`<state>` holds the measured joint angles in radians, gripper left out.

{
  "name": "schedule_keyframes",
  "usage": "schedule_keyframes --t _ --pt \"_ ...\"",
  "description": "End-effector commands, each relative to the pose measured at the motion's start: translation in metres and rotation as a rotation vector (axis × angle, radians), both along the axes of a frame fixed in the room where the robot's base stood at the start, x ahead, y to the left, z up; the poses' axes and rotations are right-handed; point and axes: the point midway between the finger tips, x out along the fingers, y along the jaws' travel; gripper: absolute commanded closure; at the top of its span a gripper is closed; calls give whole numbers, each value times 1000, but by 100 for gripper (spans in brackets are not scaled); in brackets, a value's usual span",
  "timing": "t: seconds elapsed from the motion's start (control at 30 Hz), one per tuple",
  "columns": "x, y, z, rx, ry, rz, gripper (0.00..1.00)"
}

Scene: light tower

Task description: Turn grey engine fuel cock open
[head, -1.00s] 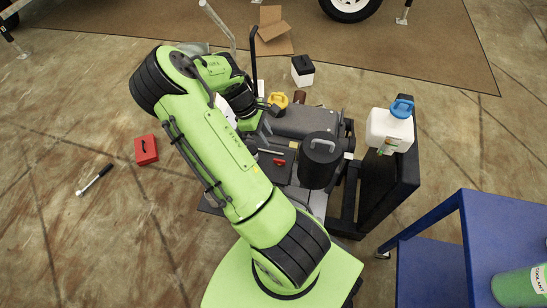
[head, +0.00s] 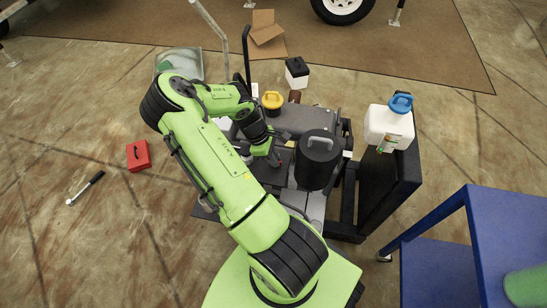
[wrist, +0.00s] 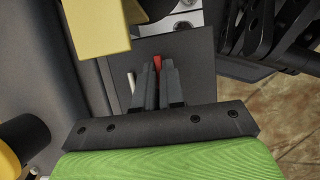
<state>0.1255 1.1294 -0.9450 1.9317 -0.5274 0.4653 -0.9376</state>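My gripper (wrist: 158,70) points at a dark panel (wrist: 188,55) on the engine unit. Its two dark fingers are close together with a narrow gap between them. A red handle (wrist: 157,63) shows at the fingertips; I cannot tell whether the fingers touch it. A pale grey bar (wrist: 130,82), perhaps the grey fuel cock's lever, lies just left of the fingers, apart from them. In the head view my gripper (head: 274,160) is low at the panel, left of the black canister (head: 317,165), and hides most of the levers.
A yellow-capped part (head: 272,101) stands behind the gripper. A white jug (head: 389,126) with a blue cap sits on the right. A blue cart (head: 430,230) stands front right. A red box (head: 138,155) lies on open floor at left.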

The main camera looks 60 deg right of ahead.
Motion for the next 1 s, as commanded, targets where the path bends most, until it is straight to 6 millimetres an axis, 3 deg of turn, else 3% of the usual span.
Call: schedule_keyframes --t 0.57,1.0 --pt "0 1 2 1 1 74 100" --pt "-2 3 5 2 1 434 100"
